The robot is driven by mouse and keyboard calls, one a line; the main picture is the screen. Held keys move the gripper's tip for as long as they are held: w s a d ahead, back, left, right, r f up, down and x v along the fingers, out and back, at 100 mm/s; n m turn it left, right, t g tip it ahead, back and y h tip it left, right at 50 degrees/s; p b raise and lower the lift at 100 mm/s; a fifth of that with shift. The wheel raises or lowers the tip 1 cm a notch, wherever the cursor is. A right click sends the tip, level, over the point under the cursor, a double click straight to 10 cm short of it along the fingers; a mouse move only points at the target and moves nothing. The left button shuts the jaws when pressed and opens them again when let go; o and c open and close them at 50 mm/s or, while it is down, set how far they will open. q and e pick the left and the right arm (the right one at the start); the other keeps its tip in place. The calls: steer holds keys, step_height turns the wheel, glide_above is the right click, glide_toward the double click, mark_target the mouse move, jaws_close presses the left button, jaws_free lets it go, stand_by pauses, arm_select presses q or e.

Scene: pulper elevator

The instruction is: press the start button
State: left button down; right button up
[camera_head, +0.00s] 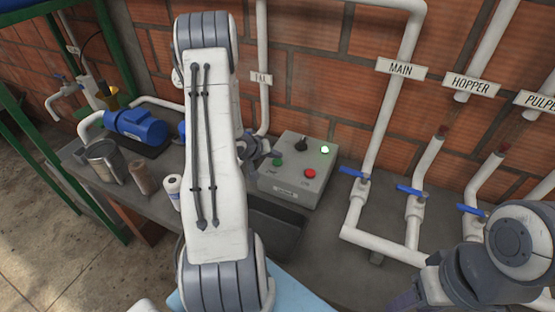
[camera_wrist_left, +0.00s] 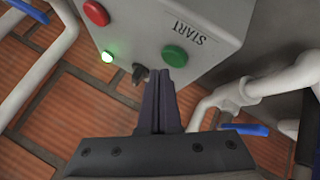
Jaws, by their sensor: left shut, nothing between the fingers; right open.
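The grey control box (camera_head: 292,186) stands on the bench against the brick wall. Its green start button (camera_head: 277,161) is on the left of its top face, with a red button (camera_head: 310,173) to the right. In the left wrist view the green start button (camera_wrist_left: 175,56) sits beside the word START. My left gripper (camera_head: 274,156) is shut and empty, its fingertips (camera_wrist_left: 165,76) right by the green button; I cannot tell whether they touch it. My right gripper (camera_head: 405,300) is partly in view at the bottom right, open, away from the box.
A black knob (camera_head: 301,145) and a lit green lamp (camera_head: 325,149) are also on the box. White pipes with blue valve handles (camera_head: 354,173) stand to its right. A blue motor (camera_head: 136,126) and several containers are on the left.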

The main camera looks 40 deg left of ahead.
mark_target(276, 164)
arm_select(q)
step_height(276, 164, up, 5)
steer(key=p, duration=0.5)
steer(key=shift+r+p, duration=0.1)
steer(key=shift+p, duration=0.3)
stand_by(0.6)
